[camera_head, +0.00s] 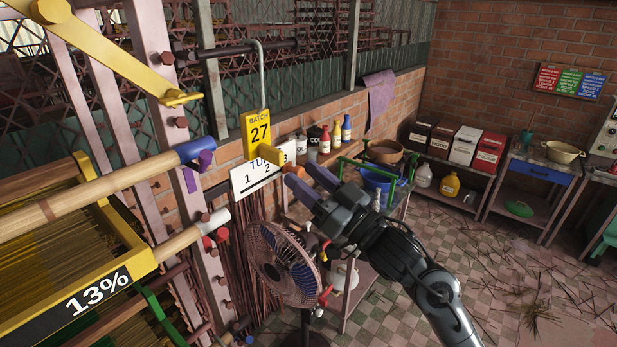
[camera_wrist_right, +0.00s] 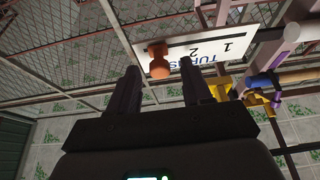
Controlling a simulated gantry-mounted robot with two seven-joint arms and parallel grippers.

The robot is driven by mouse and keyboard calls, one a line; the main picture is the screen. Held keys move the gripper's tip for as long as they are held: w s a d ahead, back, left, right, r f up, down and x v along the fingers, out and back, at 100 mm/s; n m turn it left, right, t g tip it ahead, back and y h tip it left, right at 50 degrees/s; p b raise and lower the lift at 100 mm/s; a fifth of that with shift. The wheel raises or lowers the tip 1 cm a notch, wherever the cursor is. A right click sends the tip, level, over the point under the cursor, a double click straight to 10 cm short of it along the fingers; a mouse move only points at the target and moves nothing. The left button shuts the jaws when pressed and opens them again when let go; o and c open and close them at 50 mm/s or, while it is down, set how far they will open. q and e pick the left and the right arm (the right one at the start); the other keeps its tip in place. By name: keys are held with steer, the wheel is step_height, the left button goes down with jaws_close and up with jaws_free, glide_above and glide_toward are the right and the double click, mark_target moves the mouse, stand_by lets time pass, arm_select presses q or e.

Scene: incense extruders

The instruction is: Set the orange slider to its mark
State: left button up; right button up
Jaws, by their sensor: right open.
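The orange slider (camera_head: 294,171) is a small knob at the right end of a white plate (camera_head: 243,182) printed "TURNS" with the numbers 1, 2 and 3. In the right wrist view the orange slider (camera_wrist_right: 159,63) stands out from the plate (camera_wrist_right: 205,48), near one end of its dark slot. My right gripper (camera_head: 304,175) is open and empty, its fingers pointing at the plate's right end. In the wrist view the slider appears between the two fingertips; I cannot tell whether they touch it. My left gripper is out of view.
A yellow "BATCH 27" tag (camera_head: 258,132) hangs just above the plate. A fan (camera_head: 283,262) stands below my right gripper. A yellow frame marked "13%" (camera_head: 97,289) and wooden rollers fill the left side. Shelves with boxes (camera_head: 464,146) stand at the back right.

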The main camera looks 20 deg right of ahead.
jaws_close()
stand_by(0.3)
glide_toward(245, 181)
steer(key=x, duration=0.4)
steer(key=shift+c, duration=1.4)
jaws_free()
steer(key=shift+o, duration=1.4)
